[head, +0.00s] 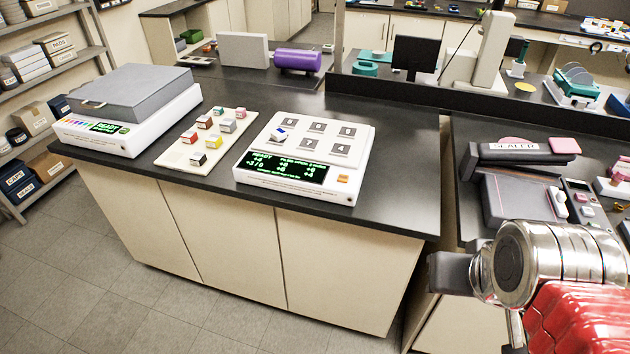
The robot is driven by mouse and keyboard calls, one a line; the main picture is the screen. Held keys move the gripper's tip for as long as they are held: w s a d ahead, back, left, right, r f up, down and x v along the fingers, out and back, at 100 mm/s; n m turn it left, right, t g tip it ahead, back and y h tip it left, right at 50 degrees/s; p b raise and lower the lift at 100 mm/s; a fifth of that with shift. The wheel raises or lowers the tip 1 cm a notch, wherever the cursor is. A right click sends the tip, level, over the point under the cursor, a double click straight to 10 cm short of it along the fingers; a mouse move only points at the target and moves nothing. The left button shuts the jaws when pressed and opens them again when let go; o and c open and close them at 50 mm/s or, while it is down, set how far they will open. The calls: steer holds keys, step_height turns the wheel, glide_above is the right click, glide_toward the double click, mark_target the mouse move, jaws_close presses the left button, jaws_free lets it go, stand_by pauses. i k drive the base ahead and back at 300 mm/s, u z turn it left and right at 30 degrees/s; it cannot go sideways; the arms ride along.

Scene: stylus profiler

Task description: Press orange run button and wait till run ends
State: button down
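The orange run button (343,179) is a small orange patch at the lower right corner of a white instrument (302,196) on the black bench. The instrument's dark screen (289,170) shows green text with READY at its top left and several small values. Its top has numbered grey squares, and a small blue and white block (278,134) sits on one of them. My gripper (452,272) seems to be the dark grey end of my arm at the lower right, well apart from the button. Its fingers cannot be made out, so open or shut is unclear.
A cream tray (175,157) of small coloured blocks lies left of the instrument. A white machine (130,135) with a grey lid and a READY screen stands further left. Right of a gap, another bench holds a dark device marked SEALED (515,147). Bench surface right of the instrument is clear.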

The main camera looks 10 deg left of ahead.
mark_target(343, 178)
steer(key=u, duration=2.3)
steer(key=i, duration=1)
